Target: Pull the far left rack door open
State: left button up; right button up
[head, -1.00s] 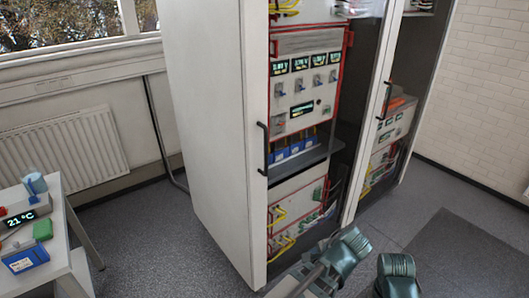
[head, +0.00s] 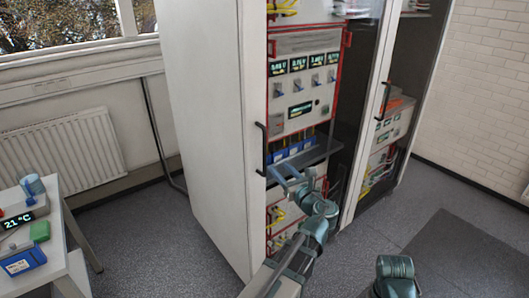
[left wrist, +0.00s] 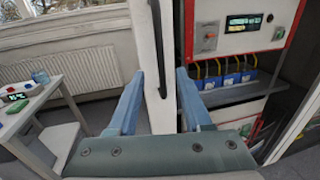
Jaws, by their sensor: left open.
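The far left rack door (head: 253,60) is the pale-framed glass door of the left cabinet. It appears closed. Its black vertical handle (head: 262,150) is on the left side of the frame. My left gripper (head: 281,172) is open, just beside the handle's lower end. In the left wrist view the door's pale edge (left wrist: 152,115) and the handle (left wrist: 158,50) lie between the two spread blue-grey fingers (left wrist: 159,75). I see no finger clearly touching the handle. Part of my right arm shows at the bottom of the head view, but its gripper is not visible.
A second rack door with a black handle (head: 385,98) stands to the right. Behind the left glass are red-framed instruments (head: 303,85) and a shelf of blue batteries (head: 292,148). A white table (head: 58,255) with small devices stands at left. The grey floor (head: 140,250) between is clear.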

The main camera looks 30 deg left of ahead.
pick_arm(q)
jog(key=x, duration=1.2)
jog(key=shift+w+a, duration=0.1)
grip_shut()
dwell(1.0)
